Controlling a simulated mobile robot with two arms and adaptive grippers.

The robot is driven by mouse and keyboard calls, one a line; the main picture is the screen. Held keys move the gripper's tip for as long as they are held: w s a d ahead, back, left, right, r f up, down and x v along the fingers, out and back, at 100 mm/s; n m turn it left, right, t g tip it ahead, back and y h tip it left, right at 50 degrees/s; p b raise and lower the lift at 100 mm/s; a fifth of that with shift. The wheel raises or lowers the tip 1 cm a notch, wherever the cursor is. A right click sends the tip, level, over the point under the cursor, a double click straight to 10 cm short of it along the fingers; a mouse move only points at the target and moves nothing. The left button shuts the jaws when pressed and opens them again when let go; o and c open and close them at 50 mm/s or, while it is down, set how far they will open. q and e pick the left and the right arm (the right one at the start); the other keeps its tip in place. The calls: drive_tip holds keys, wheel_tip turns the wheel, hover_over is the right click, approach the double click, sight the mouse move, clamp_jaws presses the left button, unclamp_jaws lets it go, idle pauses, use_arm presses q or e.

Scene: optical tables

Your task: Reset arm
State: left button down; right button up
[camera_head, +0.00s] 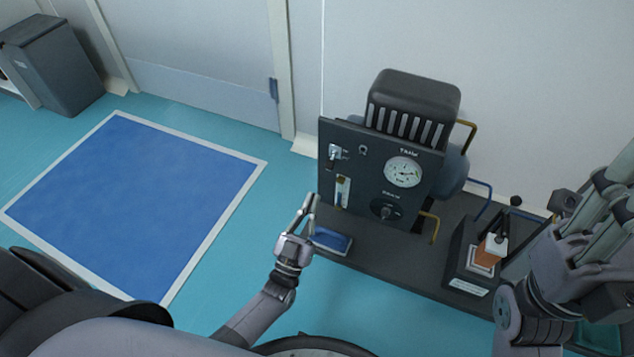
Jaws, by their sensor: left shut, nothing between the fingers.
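My left gripper (307,202) is in the middle of the view, with its arm coming in from the lower left. Its fingers are together with nothing between them. They point up, in front of the lower left part of a dark control panel (352,200) with a round gauge (403,172), a knob (385,210) and a switch (335,153). My right arm and gripper (590,235) fill the right edge, close to the camera and partly cut off. I cannot tell whether the right fingers are open.
The panel stands on a dark bench (400,261) with a small blue tray (331,240) at its left end. A black fixture holding an orange block (491,249) stands near my right arm. A blue floor mat (130,195) and grey bin (58,65) lie left.

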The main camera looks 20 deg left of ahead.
use_arm(q)
drive_tip(key=shift+s+f, duration=0.4)
drive_tip(key=shift+f, duration=0.1)
